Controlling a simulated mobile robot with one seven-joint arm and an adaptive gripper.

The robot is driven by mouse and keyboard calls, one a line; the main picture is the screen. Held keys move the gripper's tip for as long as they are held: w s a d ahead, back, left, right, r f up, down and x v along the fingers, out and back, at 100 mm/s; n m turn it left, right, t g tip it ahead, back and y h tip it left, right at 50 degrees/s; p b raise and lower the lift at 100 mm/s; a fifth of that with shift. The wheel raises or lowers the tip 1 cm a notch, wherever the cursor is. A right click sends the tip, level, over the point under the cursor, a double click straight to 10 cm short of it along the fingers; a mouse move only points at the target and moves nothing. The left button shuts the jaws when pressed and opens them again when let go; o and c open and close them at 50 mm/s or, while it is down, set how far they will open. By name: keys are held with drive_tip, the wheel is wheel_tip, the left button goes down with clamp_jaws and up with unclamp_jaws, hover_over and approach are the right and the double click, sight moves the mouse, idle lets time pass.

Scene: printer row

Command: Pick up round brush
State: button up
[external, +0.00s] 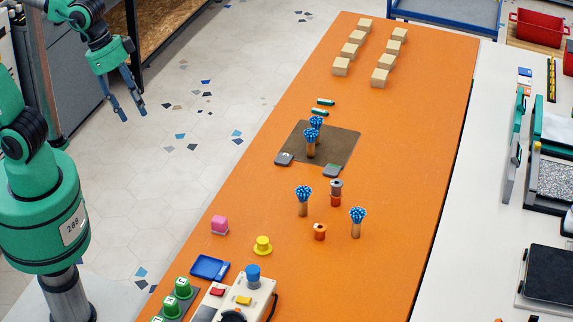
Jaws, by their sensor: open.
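Several round brushes with blue speckled tops and brown handles stand upright on the orange table (385,275). One brush (303,200) stands left of the middle, and another brush (357,222) stands to its right and nearer the front. Two more stand close together at the dark mat: a front brush (311,140) and a back brush (316,123), whose lower part is hidden by the front one. My gripper (132,112) is open and empty, pointing down over the floor left of the table, well apart from the brushes.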

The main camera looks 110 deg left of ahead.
drive_tip(key=w+a+f+n+g, duration=0.15)
drive_tip(key=w+a, duration=0.45)
drive_tip(key=w, duration=0.6)
drive_tip(key=n+g+p, duration=0.3)
drive_tip(key=n, duration=0.2)
hover_over(303, 198)
drive_tip(key=a, duration=0.1)
wheel_tip(303, 198, down, 31)
drive_tip(key=shift+s+f, duration=0.1)
drive_tip(key=shift+s, duration=0.1)
drive_tip(key=shift+b, duration=0.3)
drive_tip(key=shift+f+b, duration=0.35)
drive_tip(key=shift+f, duration=3.95)
drive_tip(key=shift+a+f+b, duration=0.2)
drive_tip(key=shift+f+b, duration=0.1)
drive_tip(key=shift+f, duration=2.3)
